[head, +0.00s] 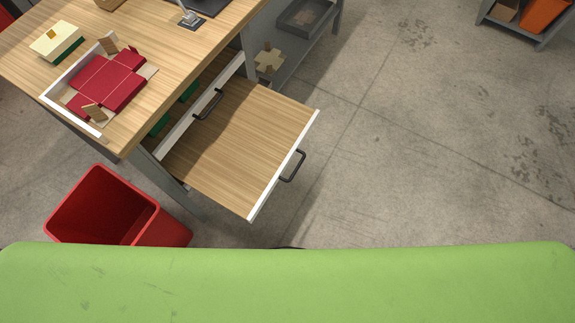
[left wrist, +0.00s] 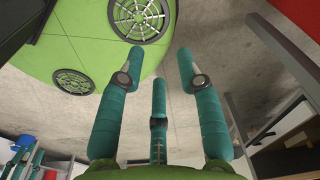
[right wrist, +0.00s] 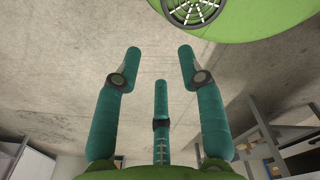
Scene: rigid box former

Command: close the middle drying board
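In the head view, a wooden drying board (head: 247,137) is pulled far out from under the workbench. It has a white front edge and a dark handle (head: 293,166). Above it, a second white-fronted board (head: 182,128) is out a little, with its own dark handle (head: 208,104) and green pieces behind its front. I cannot tell for sure which level the far-out board is. My left gripper (left wrist: 160,60) and my right gripper (right wrist: 160,60) show only in their wrist views. Both have their teal fingers spread, with nothing between them.
On the workbench top (head: 190,55) lies a red flattened box blank (head: 108,80) in a white-edged tray. A red bin (head: 105,205) stands left of the far-out board. A grey shelf (head: 290,50) stands behind it. The concrete floor (head: 420,140) to the right is clear.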

